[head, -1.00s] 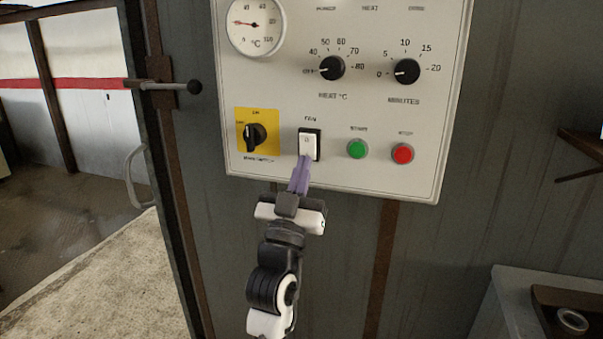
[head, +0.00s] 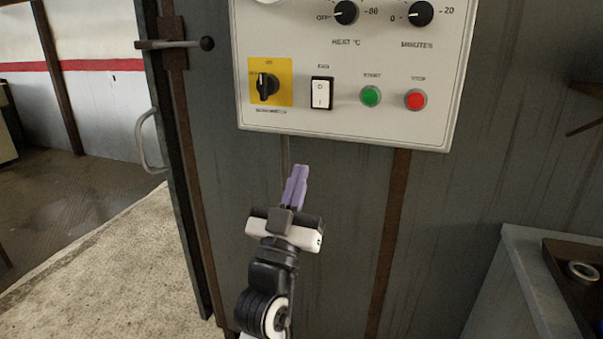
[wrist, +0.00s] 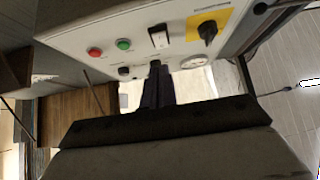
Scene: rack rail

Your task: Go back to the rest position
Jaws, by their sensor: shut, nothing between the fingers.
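My gripper (head: 295,186) is in the head view, below the control panel (head: 350,122). Its purple fingers are shut together with nothing between them, and they look apart from the panel. In the wrist view the dark fingers (wrist: 157,88) point toward the panel. The white fan rocker switch (head: 322,93) sits above the fingertips in the head view. It also shows in the wrist view (wrist: 159,37). The black rotary switch on its yellow plate (head: 266,85) is left of it. The green start button (head: 370,96) and red stop button (head: 416,99) are to its right.
A door handle (head: 149,142) and a latch lever (head: 180,44) stick out at the left, beside an open doorway. A grey counter (head: 525,285) with a brown tray (head: 562,275) holding a metal ring (head: 583,272) stands at the lower right.

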